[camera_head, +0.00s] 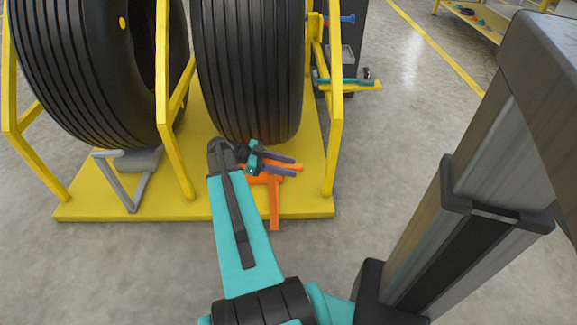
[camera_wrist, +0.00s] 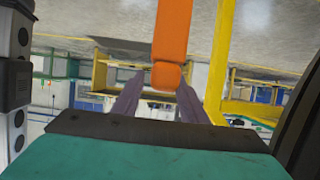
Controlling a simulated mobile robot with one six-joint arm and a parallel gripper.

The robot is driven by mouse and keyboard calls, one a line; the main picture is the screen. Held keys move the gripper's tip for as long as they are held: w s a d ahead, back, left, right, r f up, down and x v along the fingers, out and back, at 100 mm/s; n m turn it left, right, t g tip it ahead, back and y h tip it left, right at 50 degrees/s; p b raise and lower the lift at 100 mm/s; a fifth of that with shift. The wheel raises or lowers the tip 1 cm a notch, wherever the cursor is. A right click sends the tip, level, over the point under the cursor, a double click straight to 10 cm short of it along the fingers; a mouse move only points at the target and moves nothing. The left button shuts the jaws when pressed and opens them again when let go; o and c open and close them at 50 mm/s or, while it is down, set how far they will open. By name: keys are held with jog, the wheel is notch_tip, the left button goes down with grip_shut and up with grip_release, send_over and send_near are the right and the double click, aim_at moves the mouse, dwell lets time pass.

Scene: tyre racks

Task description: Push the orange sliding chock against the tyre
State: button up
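The orange sliding chock (camera_head: 275,204) is on the yellow rack base in front of the right-hand black tyre (camera_head: 250,70). One orange bar reaches past the base's front edge. My gripper (camera_head: 297,165) is at the chock, with its fingers pointing right; it hides part of the chock, so I cannot tell whether chock and tyre touch. In the wrist view my gripper's two purple fingers are apart, and an orange bar (camera_wrist: 172,35) with a rounded end shows in the gap between them. I cannot tell whether a finger touches it.
Yellow rack posts (camera_head: 335,120) stand either side of the tyre. A second tyre (camera_head: 85,70) stands at left, with a grey chock (camera_head: 134,180) before it. A small shelf (camera_head: 350,84) with tools juts out at right.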

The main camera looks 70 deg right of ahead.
jog(key=shift+s, duration=0.15)
grip_shut()
jog(key=shift+d, duration=0.1)
